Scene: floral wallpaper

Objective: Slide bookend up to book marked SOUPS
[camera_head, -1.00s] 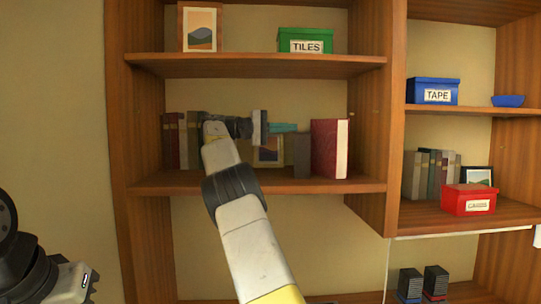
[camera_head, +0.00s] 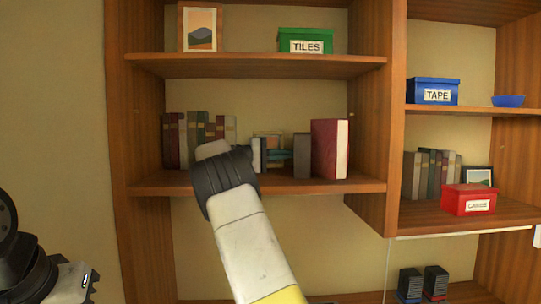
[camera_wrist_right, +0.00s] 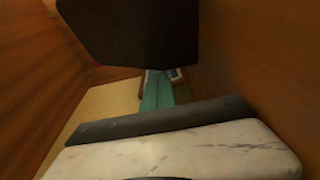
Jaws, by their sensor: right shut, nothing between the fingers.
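A dark grey upright block (camera_head: 302,156), likely the bookend, stands on the middle shelf. A large dark red book (camera_head: 325,148) with pale page edges stands just right of it. A row of several maroon, olive and grey books (camera_head: 190,140) stands at the left end of this shelf. I cannot read SOUPS on any spine. My right gripper (camera_head: 282,154) has teal fingers, shut and empty, left of the grey block; I cannot tell if they touch it. The fingers (camera_wrist_right: 158,92) also show in the right wrist view.
A picture frame (camera_head: 268,136) stands behind my right gripper. The shelf above (camera_head: 250,62) holds a green TILES box (camera_head: 306,41) and another picture. The shelf's right upright (camera_head: 364,110) is close beyond the red book.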

